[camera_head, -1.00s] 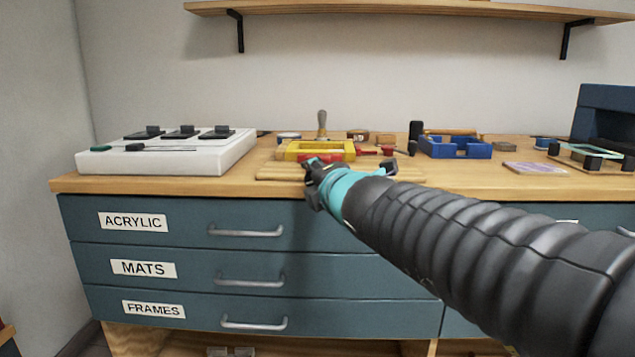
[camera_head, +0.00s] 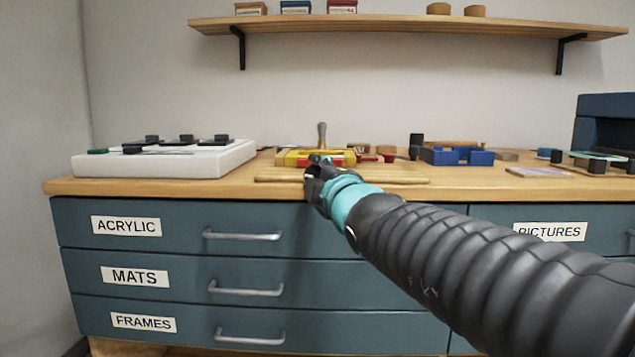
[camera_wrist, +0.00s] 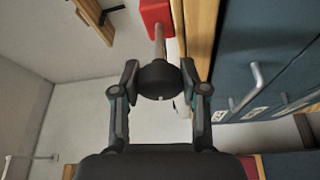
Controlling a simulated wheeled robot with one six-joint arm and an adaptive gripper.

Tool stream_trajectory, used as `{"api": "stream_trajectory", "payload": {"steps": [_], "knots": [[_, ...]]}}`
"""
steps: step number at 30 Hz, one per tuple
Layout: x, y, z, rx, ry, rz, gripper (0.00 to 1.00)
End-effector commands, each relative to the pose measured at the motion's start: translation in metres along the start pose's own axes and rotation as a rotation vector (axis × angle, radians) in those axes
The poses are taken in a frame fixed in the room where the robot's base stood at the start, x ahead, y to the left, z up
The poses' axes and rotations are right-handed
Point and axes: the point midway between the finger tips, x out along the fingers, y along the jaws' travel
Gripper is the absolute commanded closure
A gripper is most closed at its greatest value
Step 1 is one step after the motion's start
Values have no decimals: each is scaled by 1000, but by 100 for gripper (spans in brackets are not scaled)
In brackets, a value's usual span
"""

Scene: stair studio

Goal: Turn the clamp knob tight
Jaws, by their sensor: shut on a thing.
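The clamp knob (camera_wrist: 158,80) is a round black piece in the wrist view, on a metal rod (camera_wrist: 159,40) that runs to a red block (camera_wrist: 155,13). My gripper (camera_wrist: 159,78) has one finger on each side of the knob and is shut on it. In the head view my gripper (camera_head: 316,168) is at the worktop's front, before a yellow frame (camera_head: 296,156) with red parts. The knob is hidden there by my gripper.
The yellow frame is by a wooden board (camera_head: 275,177) on the worktop. A white box (camera_head: 165,160) with black pieces stands left, a blue tray (camera_head: 450,157) right. Drawers (camera_head: 130,252) with handles are below, and a shelf (camera_head: 400,22) is above.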

Motion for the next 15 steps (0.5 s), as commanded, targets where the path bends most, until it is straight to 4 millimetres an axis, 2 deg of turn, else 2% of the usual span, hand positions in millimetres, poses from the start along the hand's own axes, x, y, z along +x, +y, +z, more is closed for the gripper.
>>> {"api": "stream_trajectory", "payload": {"steps": [11, 12, 15], "knots": [[0, -1, -1, 4, 2, 1, 91], [0, -1, -1, 4, 2, 1, 54], [0, 0, -1, 4, 2, 1, 30]]}}
